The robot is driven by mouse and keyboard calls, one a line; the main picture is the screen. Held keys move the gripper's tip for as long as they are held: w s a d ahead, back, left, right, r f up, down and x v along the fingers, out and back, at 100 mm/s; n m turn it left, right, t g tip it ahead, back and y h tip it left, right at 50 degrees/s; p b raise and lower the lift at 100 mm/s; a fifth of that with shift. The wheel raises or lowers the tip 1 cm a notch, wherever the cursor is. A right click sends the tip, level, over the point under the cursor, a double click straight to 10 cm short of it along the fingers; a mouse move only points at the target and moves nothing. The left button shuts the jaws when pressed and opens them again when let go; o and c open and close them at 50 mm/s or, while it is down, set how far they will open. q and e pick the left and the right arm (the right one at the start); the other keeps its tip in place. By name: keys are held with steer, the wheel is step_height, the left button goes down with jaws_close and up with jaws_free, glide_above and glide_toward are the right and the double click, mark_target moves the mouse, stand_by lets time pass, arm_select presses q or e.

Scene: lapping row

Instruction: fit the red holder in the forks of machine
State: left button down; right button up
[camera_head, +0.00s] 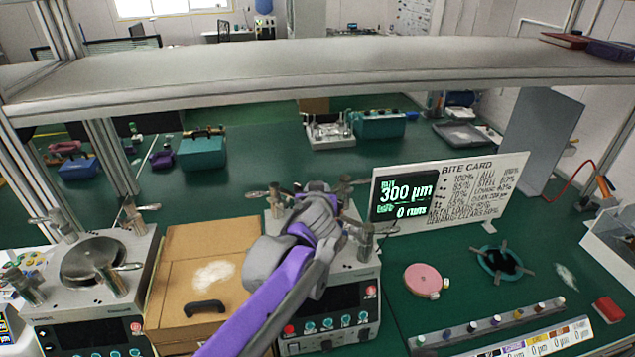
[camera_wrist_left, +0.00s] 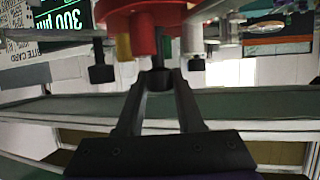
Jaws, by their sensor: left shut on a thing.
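In the left wrist view the red holder (camera_wrist_left: 145,14) fills the top edge, cut off by the frame. My left gripper (camera_wrist_left: 160,78) is shut on a dark stem under it. In the head view my purple and grey left arm reaches over the middle machine (camera_head: 340,318), and the arm hides the red holder, the fingertips and most of this machine's top. Metal fork parts (camera_head: 365,242) of it show beside the arm. Whether the holder touches the forks cannot be told. A second machine (camera_head: 85,310) at left has a round plate and upright metal posts.
A cardboard box (camera_head: 205,240) stands between the machines. Right of the middle machine are a display (camera_head: 402,197), a white card (camera_head: 480,185), a pink disc (camera_head: 422,280), a teal ring (camera_head: 503,262) and a red block (camera_head: 608,309). A grey shelf (camera_head: 320,75) crosses above the green bench.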

arm_select(q)
steer(key=shift+f, duration=0.6)
arm_select(e)
steer(key=shift+s+f, duration=0.1)
steer(key=shift+f, duration=0.1)
arm_select(q)
steer(key=shift+w+p, duration=0.1)
steer(key=shift+p, duration=0.4)
arm_select(e)
steer(key=shift+w+r, duration=0.55)
steer(key=shift+r, duration=0.35)
stand_by(0.7)
arm_select(q)
steer(key=shift+f, duration=0.15)
arm_select(e)
steer(key=shift+s+f, duration=0.1)
arm_select(q)
steer(key=shift+f, duration=0.3)
arm_select(e)
steer(key=shift+f, duration=0.15)
arm_select(q)
steer(key=shift+f+b, duration=0.3)
steer(key=shift+f, duration=0.4)
arm_select(e)
steer(key=shift+s+f, duration=0.2)
arm_select(q)
steer(key=shift+c, duration=2.3)
jaws_free()
